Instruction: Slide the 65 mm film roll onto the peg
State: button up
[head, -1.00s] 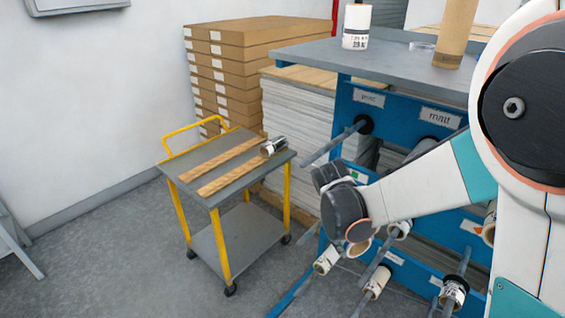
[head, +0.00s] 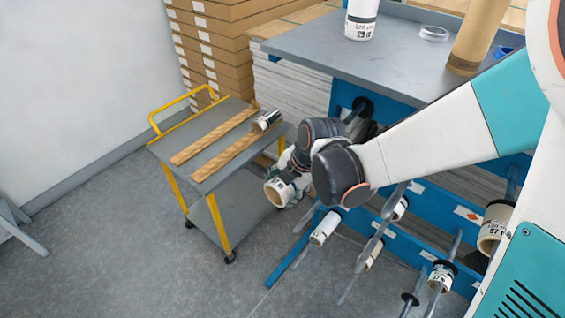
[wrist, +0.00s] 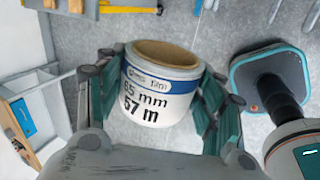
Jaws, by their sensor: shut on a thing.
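The roll is apart from the pegs. The upper left peg is mostly hidden by my arm.
Other rolls (head: 325,228) sit on lower pegs. A white roll (head: 361,18) and a brown tube (head: 478,38) stand on the rack's grey top (head: 400,55). Open floor lies at front left.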

jog(key=shift+w+a+r+n, duration=0.2)
jog(key=shift+a+r+n, duration=0.1)
jog(key=shift+r+n, duration=0.15)
jog(key=shift+w+d, duration=0.1)
jog(key=shift+w+d+f+p, duration=0.1)
jog(key=shift+w+d, duration=1.25)
jog(key=shift+w, duration=0.35)
jog(key=shift+w+d+r+p, duration=0.1)
jog(key=shift+w+d, duration=1.25)
jog(key=shift+w, duration=0.35)
jog(key=shift+w+d+f+p, duration=0.1)
jog(key=shift+w+d, duration=1.25)
jog(key=shift+w, duration=0.35)
jog(key=o, duration=1.2)
